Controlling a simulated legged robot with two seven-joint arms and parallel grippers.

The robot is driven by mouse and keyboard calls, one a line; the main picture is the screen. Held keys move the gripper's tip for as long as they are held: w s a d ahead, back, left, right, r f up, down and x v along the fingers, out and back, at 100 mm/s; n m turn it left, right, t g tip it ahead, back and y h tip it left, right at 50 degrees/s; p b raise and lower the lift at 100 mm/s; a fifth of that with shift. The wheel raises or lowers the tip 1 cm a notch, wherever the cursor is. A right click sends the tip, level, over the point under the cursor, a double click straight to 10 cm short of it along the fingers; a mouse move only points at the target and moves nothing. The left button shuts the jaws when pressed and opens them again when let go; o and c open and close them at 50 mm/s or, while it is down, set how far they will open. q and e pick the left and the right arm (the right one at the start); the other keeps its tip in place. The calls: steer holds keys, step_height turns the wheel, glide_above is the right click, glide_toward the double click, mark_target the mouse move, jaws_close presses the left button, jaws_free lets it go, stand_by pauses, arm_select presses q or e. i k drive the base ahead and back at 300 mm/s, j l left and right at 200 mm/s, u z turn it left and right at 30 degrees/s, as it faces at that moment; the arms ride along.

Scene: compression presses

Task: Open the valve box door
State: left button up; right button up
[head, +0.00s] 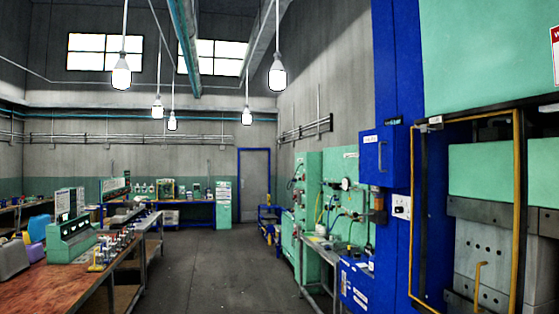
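A blue box (377,157) with a white label and a small handle is mounted on the tall blue column at right of centre. It looks like the valve box, and its front door appears shut. A second, lower blue box (356,285) with white labels stands near the bottom edge, below and left of it. I cannot tell for certain which one the task means. Neither of my grippers is in view.
A large press with a yellow-framed guard (517,210) fills the right side. A green panel (345,190) with gauges and hoses stands left of the blue column. A long wooden workbench (60,285) runs along the left. The grey floor (215,265) between is clear.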

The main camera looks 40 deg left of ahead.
mark_target(376, 148)
steer(key=u, duration=0.7)
steer(key=i+j, duration=0.35)
steer(key=i, duration=0.2)
steer(key=i+j+z, duration=0.1)
steer(key=i+j, duration=0.2)
steer(key=i, duration=0.25)
